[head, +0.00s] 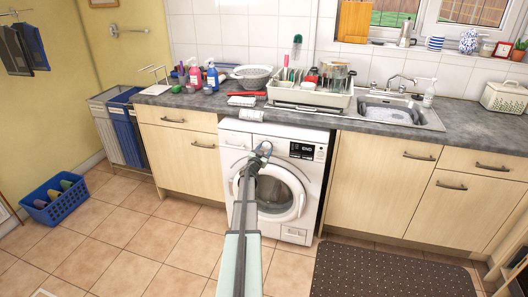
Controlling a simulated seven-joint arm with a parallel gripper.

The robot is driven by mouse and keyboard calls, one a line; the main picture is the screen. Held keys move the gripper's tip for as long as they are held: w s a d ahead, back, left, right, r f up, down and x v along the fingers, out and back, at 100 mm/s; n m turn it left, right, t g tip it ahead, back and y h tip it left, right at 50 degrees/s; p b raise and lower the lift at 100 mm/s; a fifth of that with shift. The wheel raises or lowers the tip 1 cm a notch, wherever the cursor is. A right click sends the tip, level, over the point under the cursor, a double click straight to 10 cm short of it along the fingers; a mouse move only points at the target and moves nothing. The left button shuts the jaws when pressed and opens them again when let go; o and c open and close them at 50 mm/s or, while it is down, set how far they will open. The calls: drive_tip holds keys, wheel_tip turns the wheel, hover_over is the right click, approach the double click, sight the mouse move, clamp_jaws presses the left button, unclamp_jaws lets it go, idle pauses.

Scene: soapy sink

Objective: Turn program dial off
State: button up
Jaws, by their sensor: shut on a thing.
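The white washing machine (311,190) stands under the counter, with its round door closed. Its control panel has a dark display (302,150) that reads "END". My forearm crosses in front of the left part of the round door.
The counter (215,101) above holds bottles, a colander (253,76) and a dish rack (310,96). Cabinets flank the machine. A blue basket (55,201) and a dark mat (390,272) lie on the tiled floor, which is otherwise mostly clear.

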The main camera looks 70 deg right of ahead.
drive_tip(key=n, duration=0.5)
drive_tip(key=shift+s, duration=0.1)
drive_tip(key=shift+n, duration=0.3)
idle(0.4)
drive_tip(key=o, duration=1)
drive_tip(key=shift+o, duration=0.2)
drive_tip(key=shift+t, duration=0.3)
drive_tip(key=a+f, duration=0.1)
drive_tip(key=a, duration=1.2)
drive_tip(key=shift+w+a, duration=0.4)
drive_tip(key=shift+w, duration=0.05)
